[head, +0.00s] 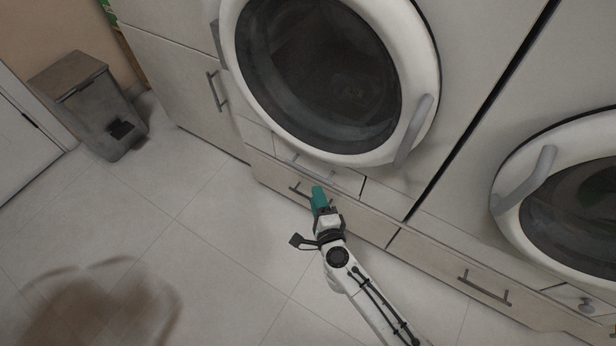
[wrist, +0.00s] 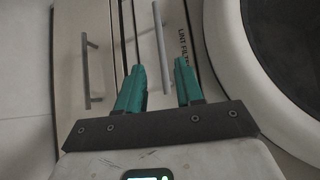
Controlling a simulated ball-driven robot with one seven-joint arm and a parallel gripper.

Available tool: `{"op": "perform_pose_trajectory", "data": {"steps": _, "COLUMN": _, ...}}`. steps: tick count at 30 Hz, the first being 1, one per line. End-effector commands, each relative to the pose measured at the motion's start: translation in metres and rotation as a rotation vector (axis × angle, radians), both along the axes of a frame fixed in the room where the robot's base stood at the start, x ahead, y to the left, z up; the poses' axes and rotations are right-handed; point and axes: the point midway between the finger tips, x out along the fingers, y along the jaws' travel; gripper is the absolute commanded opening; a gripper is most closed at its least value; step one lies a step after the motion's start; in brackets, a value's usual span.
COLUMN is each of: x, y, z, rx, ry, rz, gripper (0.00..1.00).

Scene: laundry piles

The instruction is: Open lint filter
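The lint filter panel (head: 345,182) is a narrow light drawer front below the left machine's round door, and it looks shut. In the wrist view it bears the label "LINT FILTER" (wrist: 183,40) and a grey bar handle (wrist: 160,35). My gripper (head: 317,190) is close in front of the panel in the head view, and its teal fingers partly cover the area around it. In the wrist view my gripper (wrist: 160,65) is open and empty. The handle's lower end lies between the fingertips in the picture; I cannot tell whether it is between them in depth.
A lower drawer handle (wrist: 88,75) stands left of my fingers in the wrist view. The round machine door (head: 415,60) bulges out above the panel. A second machine door (head: 510,180) is at the right.

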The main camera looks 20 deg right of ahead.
Motion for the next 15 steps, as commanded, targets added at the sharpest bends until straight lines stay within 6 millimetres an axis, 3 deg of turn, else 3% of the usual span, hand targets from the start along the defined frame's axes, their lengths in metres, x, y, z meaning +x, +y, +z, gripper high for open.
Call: {"op": "perform_pose_trajectory", "data": {"steps": 15, "x": 0.081, "y": -0.012, "z": -0.012, "rx": 0.001, "ry": -0.003, "rz": -0.003, "gripper": 0.36}}
